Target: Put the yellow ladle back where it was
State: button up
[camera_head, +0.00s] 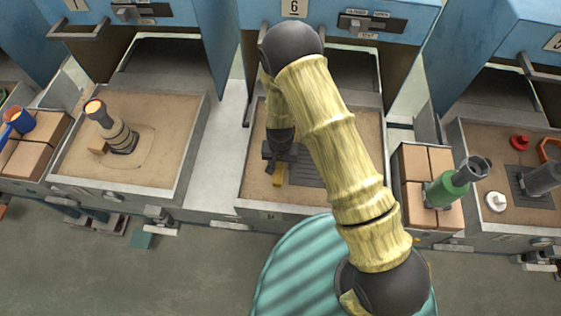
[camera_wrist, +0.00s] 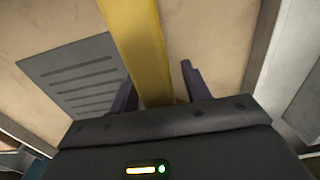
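The yellow ladle shows only in part. In the wrist view its flat yellow handle (camera_wrist: 145,50) runs from the top edge down between my two fingers. In the head view a short yellow piece (camera_head: 279,181) shows just below my gripper (camera_head: 279,160), over the sand of the middle station. In the wrist view my gripper (camera_wrist: 158,82) has its fingers spread on either side of the handle. A gap shows between the handle and the right finger; the left finger is close to the handle, and contact there is unclear. The ladle's bowl is not visible.
The middle sand tray (camera_head: 252,190) stands under furnace 6 and holds a slotted grey plate (camera_head: 308,170). The left sand tray (camera_head: 170,165) holds a tan upright tool (camera_head: 118,135). A blue ladle (camera_head: 18,120) lies far left.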

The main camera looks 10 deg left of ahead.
notch_tip(320, 180, up, 11)
jog(key=shift+f+b, duration=0.1)
jog(key=shift+b, duration=0.5)
jog(key=shift+r, duration=0.7)
jog(key=shift+d+r, duration=0.1)
jog(key=s+d+r+t, duration=0.1)
jog(key=s+d+r, duration=0.2)
jog(key=d+r, duration=0.6)
jog(key=s+d+r+t, duration=0.1)
jog(key=s+d+r, duration=0.3)
jog(key=d+r, duration=0.4)
jog(key=d, duration=0.6)
jog(key=shift+d+r+m+t, duration=0.25)
jog(key=shift+r+m+t, duration=0.05)
jog(key=shift+r, duration=0.1)
jog(key=shift+w, duration=0.1)
